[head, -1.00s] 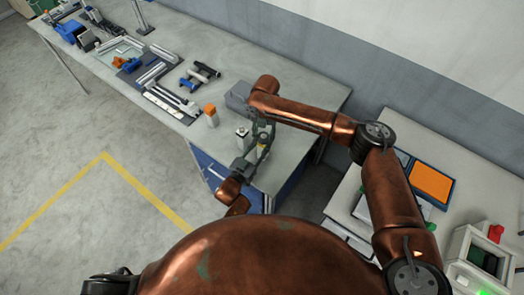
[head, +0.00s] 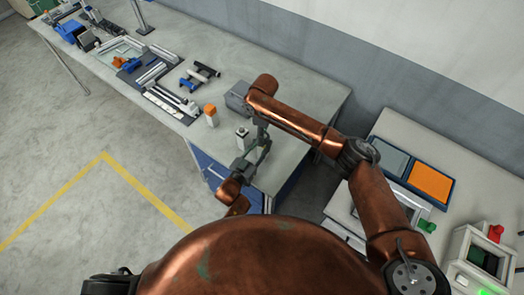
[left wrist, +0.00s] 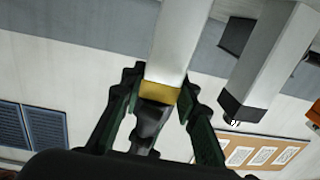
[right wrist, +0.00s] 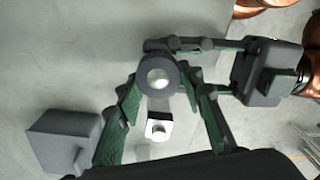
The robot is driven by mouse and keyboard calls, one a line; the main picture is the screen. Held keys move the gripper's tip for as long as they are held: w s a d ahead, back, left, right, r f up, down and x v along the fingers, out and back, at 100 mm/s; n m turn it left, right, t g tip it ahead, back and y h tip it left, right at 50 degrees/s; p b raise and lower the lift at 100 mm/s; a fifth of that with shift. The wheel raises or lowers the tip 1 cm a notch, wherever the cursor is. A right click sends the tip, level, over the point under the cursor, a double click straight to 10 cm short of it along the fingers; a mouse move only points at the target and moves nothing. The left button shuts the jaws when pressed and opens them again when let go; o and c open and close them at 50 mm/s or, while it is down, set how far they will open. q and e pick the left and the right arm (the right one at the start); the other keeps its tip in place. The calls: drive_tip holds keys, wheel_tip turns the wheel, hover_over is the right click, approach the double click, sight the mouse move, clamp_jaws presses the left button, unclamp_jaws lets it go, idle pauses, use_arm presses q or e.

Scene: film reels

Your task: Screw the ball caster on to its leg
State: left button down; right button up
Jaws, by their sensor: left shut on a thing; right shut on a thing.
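The ball caster (right wrist: 158,78), a dark ring with a silver ball, faces the camera in the right wrist view. My right gripper (right wrist: 160,92) is shut on it. In the left wrist view, a pale leg (left wrist: 180,45) with a yellow end band (left wrist: 158,92) sits between the fingers of my left gripper (left wrist: 156,88), which is shut on it. A dark piece lies at the band's end; I cannot tell whether it is threaded on. In the head view, my right gripper (head: 262,132) is directly above my left gripper (head: 258,155), and they hide the caster.
A second pale leg with a dark end (left wrist: 255,85) stands close by, also in the head view (head: 243,138). A grey box (right wrist: 65,140) is near the right gripper. An orange-topped post (head: 211,116) and several parts lie farther along the bench (head: 300,88).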

drive_tip(key=m, duration=0.7)
drive_tip(key=shift+f, duration=0.2)
drive_tip(key=m, duration=0.6)
drive_tip(key=shift+m, duration=0.4)
drive_tip(key=m, duration=0.7)
drive_tip(key=shift+d, duration=0.2)
drive_tip(key=m, duration=0.5)
drive_tip(key=shift+d+m, duration=0.1)
drive_tip(key=shift+m, duration=0.3)
use_arm(q)
drive_tip(key=shift+a+f, duration=0.1)
drive_tip(key=shift+f, duration=0.2)
use_arm(e)
drive_tip(key=o, duration=1.4)
drive_tip(key=shift+w+d, duration=0.1)
drive_tip(key=shift+c, duration=0.2)
drive_tip(key=shift+r, duration=0.15)
